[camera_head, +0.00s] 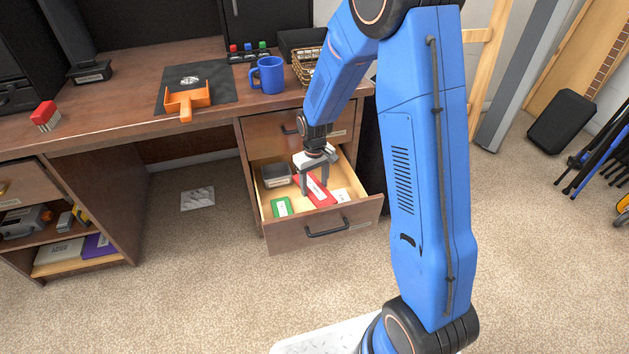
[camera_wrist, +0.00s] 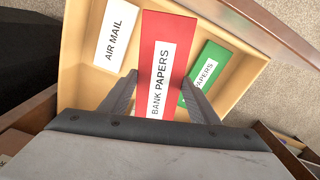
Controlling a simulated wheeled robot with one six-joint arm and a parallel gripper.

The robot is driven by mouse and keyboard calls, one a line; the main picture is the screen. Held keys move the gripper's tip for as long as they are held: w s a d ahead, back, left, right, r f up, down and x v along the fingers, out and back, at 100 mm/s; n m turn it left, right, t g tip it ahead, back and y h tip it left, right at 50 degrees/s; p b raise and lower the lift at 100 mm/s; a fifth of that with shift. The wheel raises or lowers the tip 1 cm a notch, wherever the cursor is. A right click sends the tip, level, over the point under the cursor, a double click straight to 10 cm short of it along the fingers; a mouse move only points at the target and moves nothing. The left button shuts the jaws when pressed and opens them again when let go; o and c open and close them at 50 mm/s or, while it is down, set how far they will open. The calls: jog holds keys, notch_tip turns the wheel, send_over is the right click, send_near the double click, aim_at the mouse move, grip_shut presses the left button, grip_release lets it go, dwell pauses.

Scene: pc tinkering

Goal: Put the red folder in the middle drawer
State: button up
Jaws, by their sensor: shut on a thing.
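The red folder (camera_head: 326,199), labelled "BANK PAPERS", is inside the open wooden drawer (camera_head: 318,228), which sits just below a closed drawer in the desk's right pedestal. My gripper (camera_head: 313,188) reaches down into this drawer, its fingers on either side of the folder. In the wrist view my gripper (camera_wrist: 160,84) has the red folder (camera_wrist: 169,50) between its fingers, shut on it. A green folder (camera_wrist: 211,66) lies to its right and a white "AIR MAIL" envelope (camera_wrist: 115,35) to its left. I cannot tell whether the red folder touches the drawer floor.
A grey box (camera_head: 276,175) sits at the drawer's back left. The closed drawer (camera_head: 275,132) is directly above. On the desk are a blue mug (camera_head: 268,76), an orange dustpan (camera_head: 188,99) and a red brush (camera_head: 45,115). Carpet in front is clear.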

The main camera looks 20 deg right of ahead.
jog(key=shift+f, duration=5.55)
jog(key=shift+f, duration=0.4)
jog(key=o, duration=1.3)
jog(key=shift+r, duration=0.1)
notch_tip(320, 180, up, 17)
send_over(314, 188)
jog(key=shift+r, duration=0.15)
